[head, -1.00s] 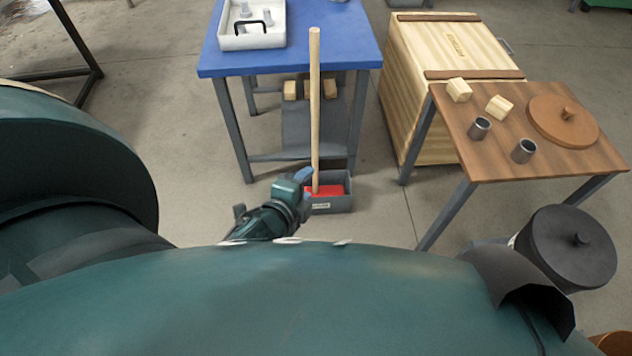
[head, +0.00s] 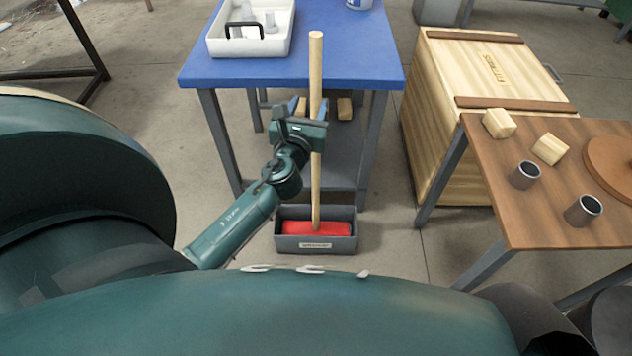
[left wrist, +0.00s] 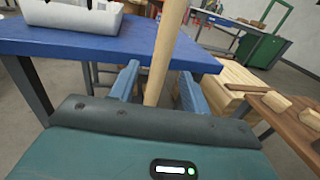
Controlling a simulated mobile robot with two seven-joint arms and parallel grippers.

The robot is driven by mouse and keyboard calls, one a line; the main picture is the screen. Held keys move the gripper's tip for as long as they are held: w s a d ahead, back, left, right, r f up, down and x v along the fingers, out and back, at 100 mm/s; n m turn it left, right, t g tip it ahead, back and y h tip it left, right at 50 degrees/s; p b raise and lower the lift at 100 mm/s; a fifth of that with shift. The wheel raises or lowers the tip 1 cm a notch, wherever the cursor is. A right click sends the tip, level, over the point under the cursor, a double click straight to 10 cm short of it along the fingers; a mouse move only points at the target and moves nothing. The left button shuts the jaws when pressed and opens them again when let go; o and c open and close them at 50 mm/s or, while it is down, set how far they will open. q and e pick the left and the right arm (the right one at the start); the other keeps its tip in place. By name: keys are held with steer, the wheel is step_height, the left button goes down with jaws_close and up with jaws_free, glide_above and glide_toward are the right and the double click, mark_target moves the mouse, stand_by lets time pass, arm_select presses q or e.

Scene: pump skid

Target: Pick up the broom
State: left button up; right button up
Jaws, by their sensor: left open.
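The broom has a pale wooden handle (head: 316,75) and a red head (head: 316,229). It stands upright with its head in a grey bin (head: 290,244) on the floor, in front of the blue table. My left gripper (head: 306,118) is open at about mid-height of the handle. In the left wrist view the handle (left wrist: 161,50) rises between the two blue fingers (left wrist: 158,88), with gaps seen on both sides. Whether a finger touches it I cannot tell. My right gripper is not in view.
The blue table (head: 370,60) stands just behind the broom and carries a white tray (head: 222,45). A wooden crate (head: 440,120) and a brown table (head: 530,220) with blocks and metal cups are at the right. Floor between them is clear.

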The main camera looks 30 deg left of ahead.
mark_target(315, 90)
arm_select(q)
steer(key=x, duration=0.6)
steer(key=shift+w+r+b, duration=0.2)
steer(key=shift+w+b, duration=0.15)
steer(key=c, duration=0.9)
steer(key=shift+r, duration=0.15)
steer(key=shift+c, duration=0.6)
